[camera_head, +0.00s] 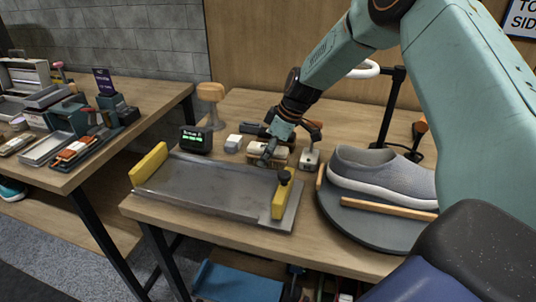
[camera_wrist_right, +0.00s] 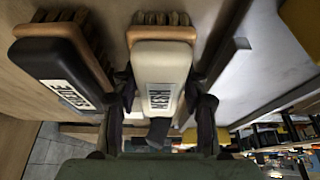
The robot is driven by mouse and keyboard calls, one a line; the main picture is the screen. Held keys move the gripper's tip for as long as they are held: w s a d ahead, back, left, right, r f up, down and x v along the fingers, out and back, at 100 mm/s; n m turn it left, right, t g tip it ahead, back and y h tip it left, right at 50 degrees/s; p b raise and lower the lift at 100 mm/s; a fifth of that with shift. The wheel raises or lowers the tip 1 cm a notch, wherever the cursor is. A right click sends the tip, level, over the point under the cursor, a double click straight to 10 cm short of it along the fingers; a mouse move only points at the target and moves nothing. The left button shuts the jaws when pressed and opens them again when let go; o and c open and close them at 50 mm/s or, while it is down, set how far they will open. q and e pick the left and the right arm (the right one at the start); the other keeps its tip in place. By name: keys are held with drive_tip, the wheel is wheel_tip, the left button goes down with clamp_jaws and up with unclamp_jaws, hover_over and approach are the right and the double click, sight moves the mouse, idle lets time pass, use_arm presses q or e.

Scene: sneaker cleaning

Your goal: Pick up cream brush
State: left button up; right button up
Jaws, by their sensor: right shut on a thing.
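The cream brush (camera_wrist_right: 162,68) has a pale top with a label, a tan wooden edge and brown bristles. In the right wrist view it lies between the two dark fingers of my right gripper (camera_wrist_right: 163,92), which is shut on it. In the head view the right gripper (camera_head: 268,155) reaches down at the back of the table, behind the metal tray, with part of the cream brush (camera_head: 281,157) showing beside it. I cannot tell whether the brush is clear of the table. My left gripper is not in view.
A dark brush (camera_wrist_right: 57,72) lies close left of the cream one in the wrist view. The metal tray (camera_head: 205,190) with yellow ends is in front. A grey shoe (camera_head: 385,172) sits on a round turntable (camera_head: 352,225) at right. A small clock (camera_head: 195,140) stands left.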

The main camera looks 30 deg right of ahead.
drive_tip(key=shift+r+p, duration=0.45)
drive_tip(key=shift+r, duration=0.05)
wheel_tip(320, 180, up, 9)
drive_tip(key=shift+p, duration=0.75)
drive_tip(key=shift+r, duration=0.25)
drive_tip(key=o, duration=0.7)
drive_tip(key=c, duration=0.4)
drive_tip(key=shift+m, duration=0.3)
